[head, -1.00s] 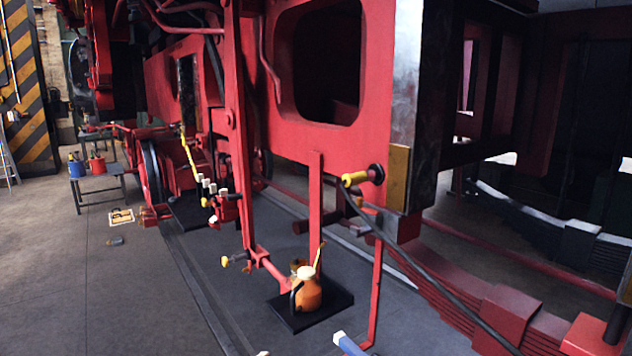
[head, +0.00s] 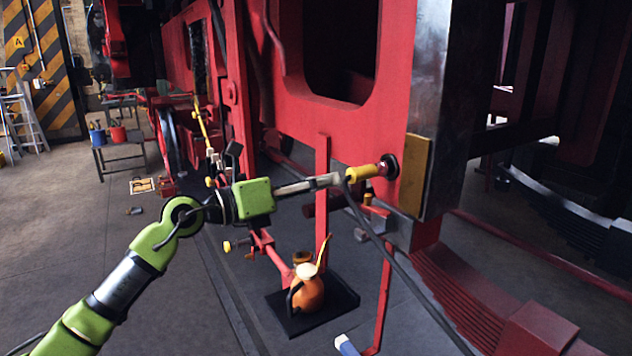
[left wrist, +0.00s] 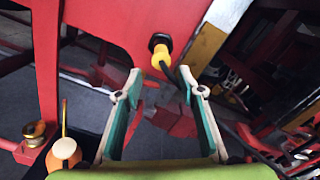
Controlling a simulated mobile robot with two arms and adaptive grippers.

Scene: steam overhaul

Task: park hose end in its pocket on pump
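The hose end (head: 362,173) is a yellow fitting on a dark round piece (head: 388,165) at the red frame. My right gripper is not in view.
An orange can (head: 309,293) with a yellow spout stands on a black tray (head: 340,302) below my left arm. The red frame wall (head: 395,60) and a brass-coloured plate (head: 415,178) are close to the hose end. Stools and a ladder (head: 22,120) stand far left.

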